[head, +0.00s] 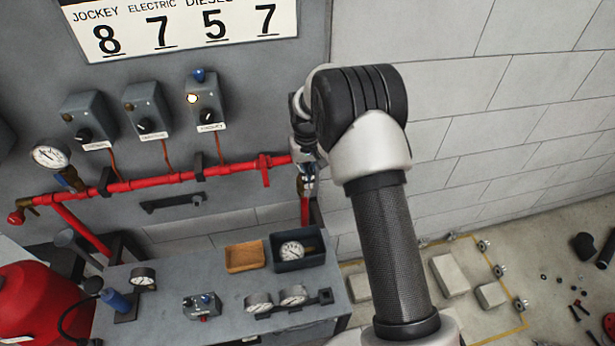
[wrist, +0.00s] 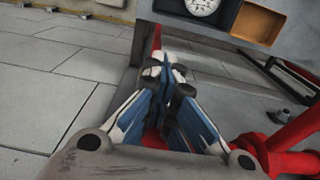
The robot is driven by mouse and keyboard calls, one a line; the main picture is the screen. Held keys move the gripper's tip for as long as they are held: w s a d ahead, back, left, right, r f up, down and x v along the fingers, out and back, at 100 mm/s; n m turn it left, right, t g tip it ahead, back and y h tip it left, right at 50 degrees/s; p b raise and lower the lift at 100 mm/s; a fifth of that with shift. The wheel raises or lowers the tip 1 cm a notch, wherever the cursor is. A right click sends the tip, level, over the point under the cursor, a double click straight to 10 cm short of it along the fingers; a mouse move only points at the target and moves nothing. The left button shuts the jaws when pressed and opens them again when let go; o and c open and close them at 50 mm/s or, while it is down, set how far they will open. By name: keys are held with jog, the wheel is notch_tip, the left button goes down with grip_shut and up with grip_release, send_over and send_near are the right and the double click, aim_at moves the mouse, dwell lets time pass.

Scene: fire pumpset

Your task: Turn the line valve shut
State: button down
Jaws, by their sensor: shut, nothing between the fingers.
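The red pipe line (head: 150,182) runs along the grey panel. Its right end passes behind my gripper (head: 307,172). A brass fitting (head: 306,187) shows there, just above a vertical red pipe (head: 305,212); I take it for the line valve, but my gripper and arm hide most of it. In the wrist view my gripper (wrist: 170,75) has its blue-and-white fingers together at the tips, with nothing held. Red parts show behind and between the fingers, and a red pipe piece (wrist: 285,150) lies to their right. I cannot tell whether the fingers touch the valve, or the handle's angle.
A grey bench (head: 230,285) below carries gauges, a wooden tray (head: 245,257) and a dark bin (head: 298,250) with a gauge. A red tank (head: 40,305) stands at the lower left. Concrete blocks (head: 450,275) lie on the floor at right. The block wall is bare.

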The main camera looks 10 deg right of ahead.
jog(key=a+h+b, duration=0.1)
jog(key=a+h, duration=0.1)
jog(key=a+h+b, duration=0.1)
jog(key=h, duration=0.1)
jog(key=shift+a+f+h, duration=0.3)
jog(key=shift+a+f, duration=0.05)
jog(key=shift+f, duration=0.05)
jog(key=c, duration=2.3)
grip_release()
jog(key=o, duration=0.8)
jog(key=shift+c, duration=0.2)
jog(key=v, duration=1.2)
jog(key=shift+d+r, duration=0.1)
jog(key=shift+c, duration=0.3)
